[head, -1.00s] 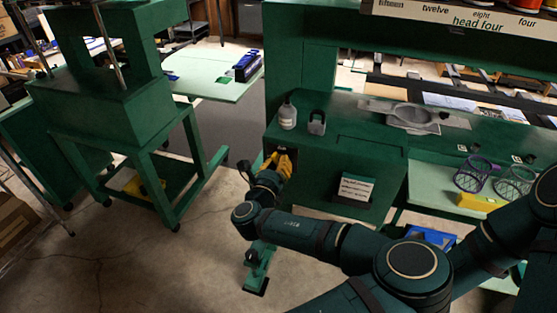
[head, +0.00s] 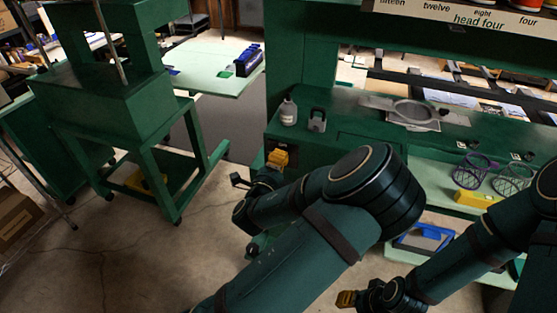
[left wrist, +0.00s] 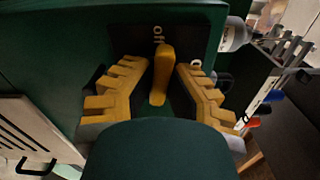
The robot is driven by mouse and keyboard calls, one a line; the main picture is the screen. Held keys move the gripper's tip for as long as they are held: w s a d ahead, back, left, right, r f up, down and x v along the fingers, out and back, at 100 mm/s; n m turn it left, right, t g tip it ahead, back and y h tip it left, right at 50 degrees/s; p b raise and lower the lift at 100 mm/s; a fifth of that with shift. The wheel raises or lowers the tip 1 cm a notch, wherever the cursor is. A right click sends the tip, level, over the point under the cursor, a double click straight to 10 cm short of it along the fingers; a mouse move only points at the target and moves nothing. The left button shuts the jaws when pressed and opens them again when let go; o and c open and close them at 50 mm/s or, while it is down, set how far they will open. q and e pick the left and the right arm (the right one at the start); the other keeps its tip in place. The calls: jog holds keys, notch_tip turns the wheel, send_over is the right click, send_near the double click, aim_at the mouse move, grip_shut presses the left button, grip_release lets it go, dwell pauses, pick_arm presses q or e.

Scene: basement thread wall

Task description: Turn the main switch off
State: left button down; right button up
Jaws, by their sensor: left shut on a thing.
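The main switch has a yellow lever (left wrist: 162,82) on a dark plate, seen in the left wrist view. The lever's upper end in the picture lies just below the printed word "off". Another label, partly hidden, shows to its right by a finger. My left gripper (left wrist: 159,66) has its two yellow stepped fingers on either side of the lever and is shut on it. In the head view the left gripper (head: 277,158) is at the green cabinet's front left, where it hides the lever. My right gripper (head: 347,298) is low at the bottom, away from the switch; its jaws are too small to read.
On the green bench stand a grey bottle (head: 288,112) and a grey padlock-shaped thing (head: 317,120). A round-framed tool (head: 412,112) lies farther right. Wire baskets (head: 470,172) and a yellow block (head: 478,199) sit on the light shelf. Open floor lies left of the cabinet.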

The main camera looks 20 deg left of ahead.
pick_arm(q)
jog(key=shift+w+r+n, duration=0.15)
jog(key=shift+r+n, duration=0.05)
jog(key=shift+n, duration=0.7)
jog(key=c, duration=1)
grip_release()
jog(key=shift+o, duration=0.2)
jog(key=shift+w+f, duration=0.1)
jog(key=shift+f, duration=0.05)
jog(key=s, duration=0.7)
jog(key=shift+s, duration=0.3)
